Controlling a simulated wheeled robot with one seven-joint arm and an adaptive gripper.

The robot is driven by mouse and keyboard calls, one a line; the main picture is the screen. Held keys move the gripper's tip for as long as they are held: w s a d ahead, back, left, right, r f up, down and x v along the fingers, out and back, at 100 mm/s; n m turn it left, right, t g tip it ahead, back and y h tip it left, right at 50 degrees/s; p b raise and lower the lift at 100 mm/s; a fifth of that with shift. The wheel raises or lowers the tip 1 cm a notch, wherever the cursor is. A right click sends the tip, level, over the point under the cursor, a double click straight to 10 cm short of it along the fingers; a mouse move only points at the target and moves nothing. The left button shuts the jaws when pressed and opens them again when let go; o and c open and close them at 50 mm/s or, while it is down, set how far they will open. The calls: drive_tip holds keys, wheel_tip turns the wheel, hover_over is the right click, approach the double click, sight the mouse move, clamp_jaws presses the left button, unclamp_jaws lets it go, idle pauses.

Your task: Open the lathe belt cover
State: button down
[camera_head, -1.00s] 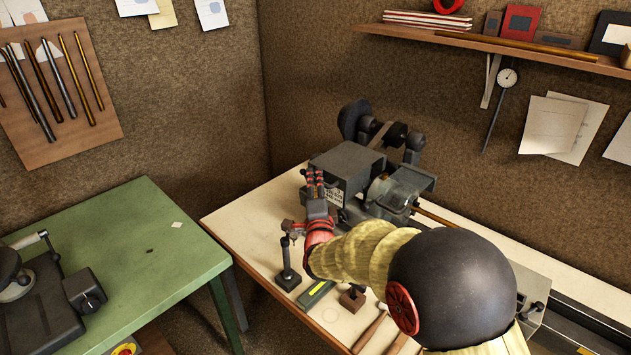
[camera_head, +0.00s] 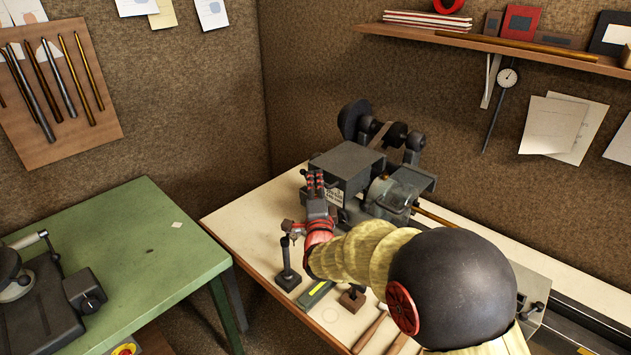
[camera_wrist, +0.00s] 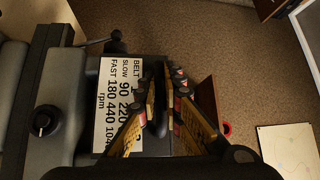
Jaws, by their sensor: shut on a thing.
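The lathe (camera_head: 395,190) stands on the pale bench, with its grey box-shaped belt cover (camera_head: 347,163) at the left end. The cover looks closed in the head view. A white speed label (camera_wrist: 119,105) reading "BELT SLOW FAST rpm" shows on the cover's front in the wrist view. My gripper (camera_head: 314,180) is at the cover's left front edge; it also shows in the wrist view (camera_wrist: 165,80). Its fingers are close together around a dark, thin part beside the label. The fingers hide most of that part, and I cannot tell its full shape.
A dial-indicator stand (camera_head: 287,265) stands close to the left of my wrist. A green-marked block (camera_head: 316,294), a small brown block (camera_head: 353,297) and hammers lie along the bench front. A green table (camera_head: 120,250) is at left. Pulleys (camera_head: 385,130) stand behind the cover.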

drive_tip(key=shift+r, duration=0.1)
drive_tip(key=shift+r+p, duration=0.3)
drive_tip(key=shift+r, duration=0.15)
wheel_tip(320, 180, up, 12)
drive_tip(key=w+d+m+g+p, duration=0.2)
drive_tip(key=m+g+p, duration=0.2)
drive_tip(key=p, duration=0.4)
drive_tip(key=w+d+r+m+g+y+p, duration=0.2)
drive_tip(key=w+d+r+p, duration=0.5)
drive_tip(key=p, duration=1)
drive_tip(key=shift+w+d+r+m+g, duration=0.4)
drive_tip(key=shift+r+m+g, duration=0.4)
drive_tip(key=shift+r+g, duration=0.55)
drive_tip(key=shift+f, duration=0.15)
drive_tip(key=c, duration=2.1)
unclamp_jaws()
drive_tip(key=shift+w, duration=0.1)
drive_tip(key=shift+o, duration=0.7)
